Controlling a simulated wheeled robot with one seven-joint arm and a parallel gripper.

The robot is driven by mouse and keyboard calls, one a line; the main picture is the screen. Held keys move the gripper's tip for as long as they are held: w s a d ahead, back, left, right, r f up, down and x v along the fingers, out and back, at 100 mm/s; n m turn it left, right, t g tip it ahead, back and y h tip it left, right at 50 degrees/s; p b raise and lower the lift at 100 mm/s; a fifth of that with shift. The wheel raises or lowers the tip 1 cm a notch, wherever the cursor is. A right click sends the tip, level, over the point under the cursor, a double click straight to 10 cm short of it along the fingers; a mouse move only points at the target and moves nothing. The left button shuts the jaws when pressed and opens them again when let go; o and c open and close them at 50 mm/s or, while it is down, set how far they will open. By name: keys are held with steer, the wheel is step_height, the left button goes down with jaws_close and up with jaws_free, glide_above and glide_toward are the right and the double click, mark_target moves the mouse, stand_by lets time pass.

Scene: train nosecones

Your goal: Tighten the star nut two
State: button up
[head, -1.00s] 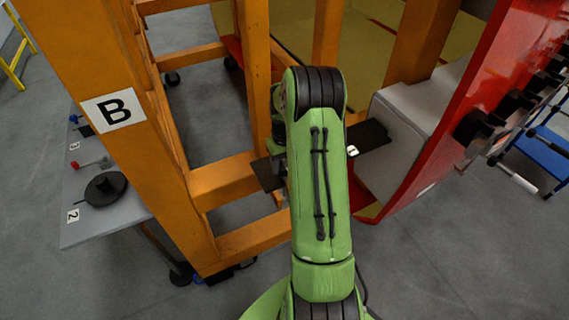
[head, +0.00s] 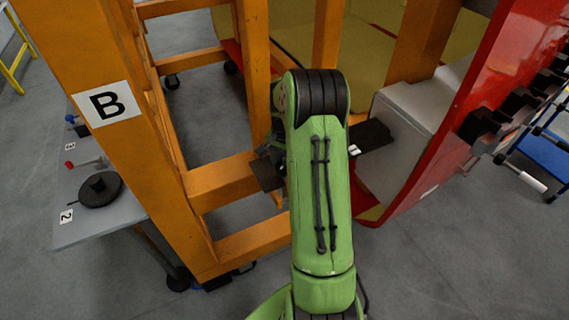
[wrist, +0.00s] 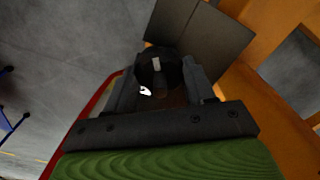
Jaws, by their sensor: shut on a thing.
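In the wrist view my gripper (wrist: 160,84) is closed around a dark round star nut (wrist: 158,68), with one finger on each side of it. A small pale mark shows on the nut's face, too blurred to read. Behind the nut is a dark flat plate (wrist: 215,42). In the head view my green arm (head: 326,190) hides the nut and most of my gripper. Dark plates show on both sides of the arm, a bracket (head: 372,134) with a small white label on the right and a plate (head: 267,174) on the left.
An orange frame (head: 222,184) marked B stands close at the left. The red nosecone (head: 475,110) with several black knobs is at the right. A grey table (head: 95,222) holds a black disc (head: 99,190). Open floor (head: 440,260) lies at lower right.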

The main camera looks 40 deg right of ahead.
steer(key=shift+m+b, duration=0.45)
steer(key=shift+m, duration=1.85)
steer(key=shift+r, duration=0.1)
steer(key=o, duration=1.1)
steer(key=shift+c, duration=0.2)
step_height(320, 180, up, 16)
steer(key=p, duration=0.1)
